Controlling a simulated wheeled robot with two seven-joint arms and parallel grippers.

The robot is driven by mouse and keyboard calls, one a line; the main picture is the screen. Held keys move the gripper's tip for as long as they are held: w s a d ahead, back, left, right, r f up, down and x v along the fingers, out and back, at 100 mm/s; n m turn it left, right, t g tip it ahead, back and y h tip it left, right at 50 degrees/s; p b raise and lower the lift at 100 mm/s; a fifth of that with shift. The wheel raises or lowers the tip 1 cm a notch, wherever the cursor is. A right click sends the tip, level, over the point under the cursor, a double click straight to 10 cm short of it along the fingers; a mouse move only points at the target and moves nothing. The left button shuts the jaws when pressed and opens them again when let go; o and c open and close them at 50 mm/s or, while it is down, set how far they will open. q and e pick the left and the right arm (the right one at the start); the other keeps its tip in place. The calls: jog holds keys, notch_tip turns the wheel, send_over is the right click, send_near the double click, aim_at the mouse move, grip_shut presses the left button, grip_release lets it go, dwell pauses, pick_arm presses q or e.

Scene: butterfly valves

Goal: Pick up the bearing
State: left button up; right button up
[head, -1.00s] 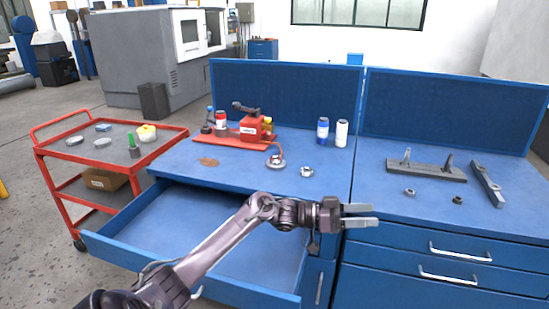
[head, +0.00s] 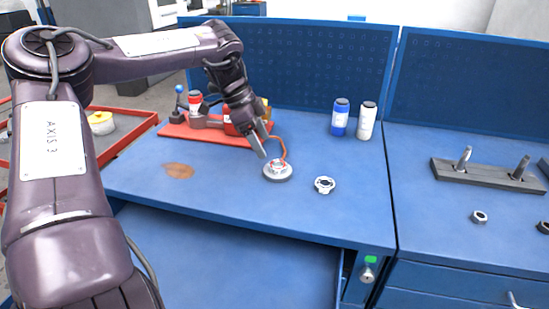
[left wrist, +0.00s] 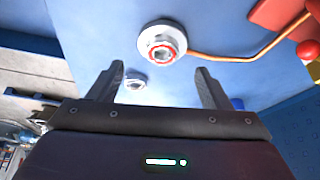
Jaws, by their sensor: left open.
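A round grey metal disc (head: 277,174) with a red-ringed hub lies on the blue bench. A smaller silver ring-shaped part (head: 324,185) lies to its right. I cannot tell for certain which is the bearing. My left gripper (head: 265,141) is open and empty, pointing down just above and left of the disc. In the left wrist view its fingers (left wrist: 159,70) are apart; the disc (left wrist: 150,31) shows beyond the fingertips and the small part (left wrist: 135,82) shows between the fingers. My right gripper is not in view.
A red base (head: 200,132) with a red device stands behind my gripper; an orange-brown line runs to the disc. A blue bottle (head: 340,118) and a white bottle (head: 366,121) stand behind. A dark fixture (head: 485,175) is at right. The bench front is clear.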

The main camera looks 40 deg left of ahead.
aim_at(273, 164)
pick_arm(q)
jog(key=shift+w+d+f, duration=0.1)
jog(key=shift+d+f, duration=0.55)
jog(key=shift+f, duration=0.15)
jog(key=f, duration=0.1)
jog(key=w+f, duration=0.1)
jog(key=w+d+f, duration=0.1)
jog(key=shift+f, duration=0.4)
jog(key=shift+w+d+f, duration=0.1)
jog(key=shift+w+f, duration=0.05)
jog(key=shift+f, duration=0.35)
jog(key=c, duration=1.1)
jog(key=shift+c, duration=0.2)
jog(key=shift+r, duration=0.2)
